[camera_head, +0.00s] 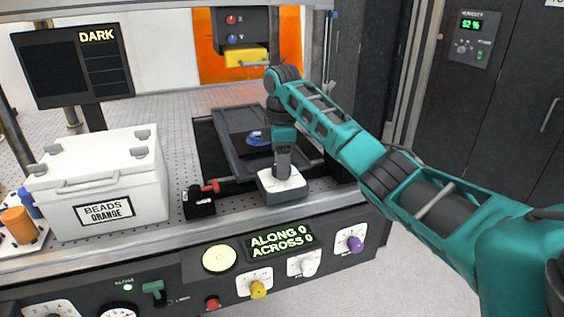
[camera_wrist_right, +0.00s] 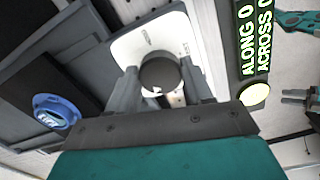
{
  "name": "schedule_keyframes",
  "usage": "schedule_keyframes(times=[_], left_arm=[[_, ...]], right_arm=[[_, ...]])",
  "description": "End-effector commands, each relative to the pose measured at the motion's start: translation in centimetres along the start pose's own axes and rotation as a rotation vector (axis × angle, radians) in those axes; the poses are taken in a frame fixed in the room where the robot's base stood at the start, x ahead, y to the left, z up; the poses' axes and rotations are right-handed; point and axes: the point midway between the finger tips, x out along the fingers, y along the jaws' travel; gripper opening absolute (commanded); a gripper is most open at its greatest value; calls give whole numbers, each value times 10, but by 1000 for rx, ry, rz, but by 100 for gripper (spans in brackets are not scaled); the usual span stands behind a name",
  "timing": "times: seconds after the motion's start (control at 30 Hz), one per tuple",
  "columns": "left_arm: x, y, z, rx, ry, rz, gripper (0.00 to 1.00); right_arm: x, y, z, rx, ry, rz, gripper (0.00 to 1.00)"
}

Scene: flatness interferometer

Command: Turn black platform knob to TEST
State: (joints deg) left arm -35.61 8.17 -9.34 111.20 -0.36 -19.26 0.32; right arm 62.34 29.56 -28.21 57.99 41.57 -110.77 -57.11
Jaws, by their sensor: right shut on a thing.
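The black platform knob (camera_wrist_right: 160,75) is round with a small white pointer mark, on a white label plate (camera_wrist_right: 135,48) whose print is too small to read. In the head view this grey-and-white knob housing (camera_head: 284,188) sits at the front of the platform, and the knob is hidden by my gripper. My right gripper (camera_head: 283,170) comes down on it from above. In the wrist view its two fingers (camera_wrist_right: 160,88) are on opposite sides of the knob, shut on it.
A display (camera_head: 279,240) reads ALONG 0, ACROSS 0, with knobs along the front panel. A white BEADS ORANGE case (camera_head: 101,185) stands to the left. A black block with a red lever (camera_head: 200,203) is near the platform. A screen (camera_head: 72,66) reads DARK. A blue-rimmed disc (camera_wrist_right: 56,112) lies on the platform.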

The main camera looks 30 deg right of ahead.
Motion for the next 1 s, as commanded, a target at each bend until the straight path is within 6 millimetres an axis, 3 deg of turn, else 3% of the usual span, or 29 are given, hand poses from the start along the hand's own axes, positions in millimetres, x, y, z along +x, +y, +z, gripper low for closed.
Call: schedule_keyframes(times=[1.0], left_arm=[[-2, 0, 3, -1, -7, 1, 43]], right_arm=[[-1, -1, -1, 966, 1, 3, 20]])
